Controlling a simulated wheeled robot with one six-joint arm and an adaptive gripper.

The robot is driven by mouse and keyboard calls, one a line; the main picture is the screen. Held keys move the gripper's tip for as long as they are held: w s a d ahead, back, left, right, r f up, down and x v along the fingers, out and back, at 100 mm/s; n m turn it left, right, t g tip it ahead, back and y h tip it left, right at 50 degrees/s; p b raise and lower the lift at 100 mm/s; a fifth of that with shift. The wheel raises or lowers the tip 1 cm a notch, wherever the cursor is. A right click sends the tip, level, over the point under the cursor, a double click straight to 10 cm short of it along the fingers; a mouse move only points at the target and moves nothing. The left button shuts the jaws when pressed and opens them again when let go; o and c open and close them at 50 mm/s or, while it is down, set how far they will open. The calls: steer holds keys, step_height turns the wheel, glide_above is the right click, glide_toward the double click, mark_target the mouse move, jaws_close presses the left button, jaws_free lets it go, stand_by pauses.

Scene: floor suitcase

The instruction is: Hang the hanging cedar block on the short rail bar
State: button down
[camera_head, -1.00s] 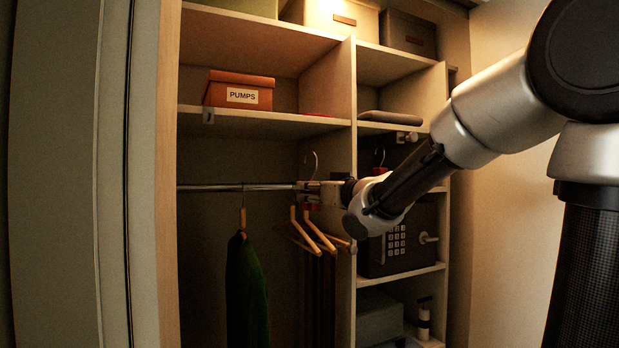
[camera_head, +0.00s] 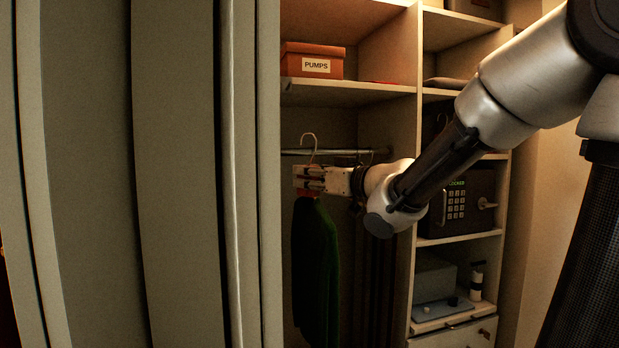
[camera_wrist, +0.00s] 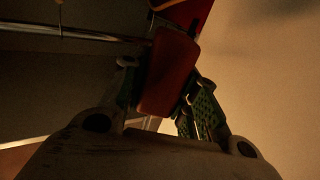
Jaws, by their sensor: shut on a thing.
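The cedar block (camera_head: 309,184) is a small reddish block with a pale wire hook (camera_head: 309,146) on top. My gripper (camera_head: 310,181) is shut on it in front of the hanging garment. In the wrist view the red block (camera_wrist: 168,72) sits between the fingers (camera_wrist: 160,95). The metal rail bar (camera_head: 345,152) runs across the closet bay below the shelf. It also shows in the wrist view (camera_wrist: 75,34). The hook overlaps the rail in the head view. I cannot tell whether it is over the bar or in front of it.
A dark green garment (camera_head: 316,265) hangs behind and below my gripper. An orange box labelled PUMPS (camera_head: 312,62) stands on the shelf (camera_head: 350,92) above. An upright divider (camera_head: 403,125) and a safe (camera_head: 462,205) are to the right. A pale panel edge (camera_head: 268,180) closes the left side.

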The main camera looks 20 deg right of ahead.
steer(key=shift+w, duration=0.15)
steer(key=w+f, duration=0.2)
steer(key=w, duration=2.7)
steer(key=shift+w+f, duration=0.2)
steer(key=shift+f, duration=0.15)
stand_by(0.5)
steer(key=shift+d+f, duration=0.1)
steer(key=shift+f, duration=0.35)
stand_by(0.4)
steer(key=c, duration=1)
jaws_free()
steer(key=shift+r, duration=0.1)
